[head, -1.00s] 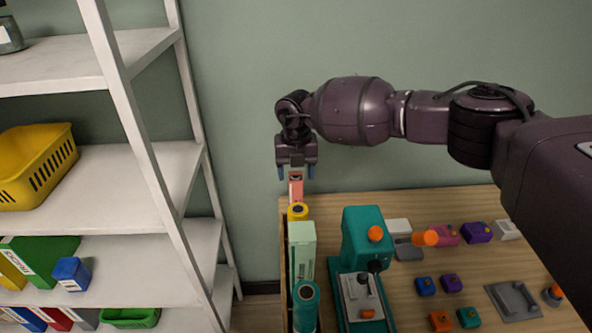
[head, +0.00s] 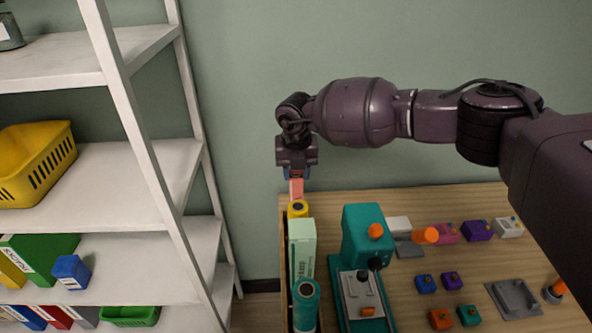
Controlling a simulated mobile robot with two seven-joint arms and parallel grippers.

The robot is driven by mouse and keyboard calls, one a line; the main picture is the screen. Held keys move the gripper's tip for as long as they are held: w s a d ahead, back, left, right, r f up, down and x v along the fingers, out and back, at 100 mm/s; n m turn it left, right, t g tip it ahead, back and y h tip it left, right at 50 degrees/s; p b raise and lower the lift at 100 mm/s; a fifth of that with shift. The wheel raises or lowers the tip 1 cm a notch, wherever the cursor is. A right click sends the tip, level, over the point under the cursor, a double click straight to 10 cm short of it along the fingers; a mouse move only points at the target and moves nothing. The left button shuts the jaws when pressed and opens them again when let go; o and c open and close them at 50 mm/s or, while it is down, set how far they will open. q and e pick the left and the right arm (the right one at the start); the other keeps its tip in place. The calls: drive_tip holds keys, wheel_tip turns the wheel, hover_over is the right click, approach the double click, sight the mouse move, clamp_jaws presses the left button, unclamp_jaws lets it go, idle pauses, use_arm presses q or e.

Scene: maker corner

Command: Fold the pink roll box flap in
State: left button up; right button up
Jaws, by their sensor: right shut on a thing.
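The pink roll box (head: 296,189) stands at the far left corner of the wooden table, behind a yellow roll. My right gripper (head: 295,175) is directly above it, pointing down, with its fingers drawn together at the top of the box. It is shut on the box's top part, which the fingers mostly hide. I cannot make out the flap clearly. My left gripper is not in view.
The yellow roll (head: 298,208), a pale green box (head: 301,246) and a teal roll (head: 305,303) line the table's left edge. A teal machine (head: 363,238) stands to their right. A white shelf (head: 150,170) is at the left.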

drive_tip(key=shift+f, duration=0.1)
idle(0.3)
drive_tip(key=o, duration=0.9)
drive_tip(key=shift+o, duration=0.2)
wheel_tip(320, 180, up, 11)
drive_tip(key=s+b, duration=0.1)
drive_tip(key=shift+s, duration=0.25)
drive_tip(key=shift+f, duration=0.1)
